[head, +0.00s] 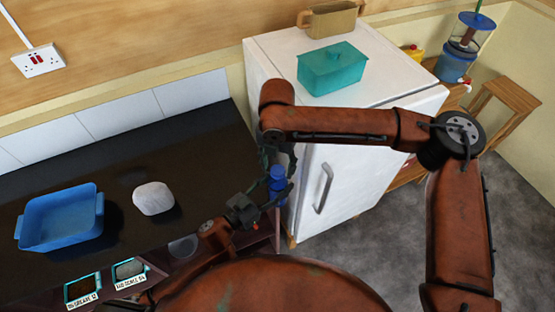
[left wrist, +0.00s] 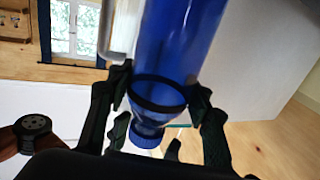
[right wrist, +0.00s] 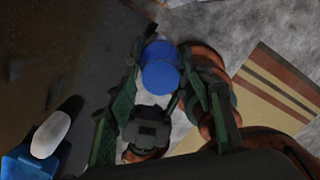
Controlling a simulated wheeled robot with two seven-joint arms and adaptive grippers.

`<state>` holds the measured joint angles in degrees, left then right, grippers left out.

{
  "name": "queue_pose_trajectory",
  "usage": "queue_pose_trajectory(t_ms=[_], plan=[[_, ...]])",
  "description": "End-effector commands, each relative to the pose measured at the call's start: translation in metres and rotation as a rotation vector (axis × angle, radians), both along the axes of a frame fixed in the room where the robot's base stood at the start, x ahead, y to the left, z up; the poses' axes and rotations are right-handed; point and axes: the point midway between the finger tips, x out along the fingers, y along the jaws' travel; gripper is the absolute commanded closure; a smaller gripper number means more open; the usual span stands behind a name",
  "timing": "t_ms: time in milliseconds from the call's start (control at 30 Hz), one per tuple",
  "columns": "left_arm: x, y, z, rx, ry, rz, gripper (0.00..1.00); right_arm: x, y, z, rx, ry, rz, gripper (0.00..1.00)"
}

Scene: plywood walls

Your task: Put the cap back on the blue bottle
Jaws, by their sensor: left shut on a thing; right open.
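The blue bottle (head: 278,187) is upright in the head view, beside the fridge front. My left gripper (head: 266,194) is shut on its body. In the left wrist view the bottle (left wrist: 168,45) lies between the fingers, and its narrow neck end carries a blue cap (left wrist: 146,137). In the right wrist view the round blue cap (right wrist: 159,75) is seen from its flat end. My right gripper (head: 280,156) is open, just above the bottle top, its fingers on either side of the cap. I cannot tell how firmly the cap is seated.
A white fridge (head: 340,160) stands close behind the bottle, with a teal pot (head: 333,70) on top. The dark counter (head: 130,170) at left holds a blue tub (head: 60,220) and a white rounded object (head: 153,198). Grey floor is open at right.

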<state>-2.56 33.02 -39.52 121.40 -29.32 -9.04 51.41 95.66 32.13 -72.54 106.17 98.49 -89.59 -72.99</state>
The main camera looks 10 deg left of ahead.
Motion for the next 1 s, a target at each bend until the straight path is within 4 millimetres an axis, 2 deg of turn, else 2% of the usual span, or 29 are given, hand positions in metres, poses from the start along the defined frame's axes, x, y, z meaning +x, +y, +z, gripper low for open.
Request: queue_pose_trajectory(t_ms=[367,1000], plan=[[-0.0001,-0.0002,0.0011,-0.001,-0.002,-0.001,1.00,-0.0002,-0.0002,-0.0039,-0.001,0.000,0.000,0.53],[-0.0002,-0.0004,0.0011,-0.001,-0.002,-0.001,1.00,-0.0001,0.0000,-0.0036,0.000,0.000,0.000,0.96]])
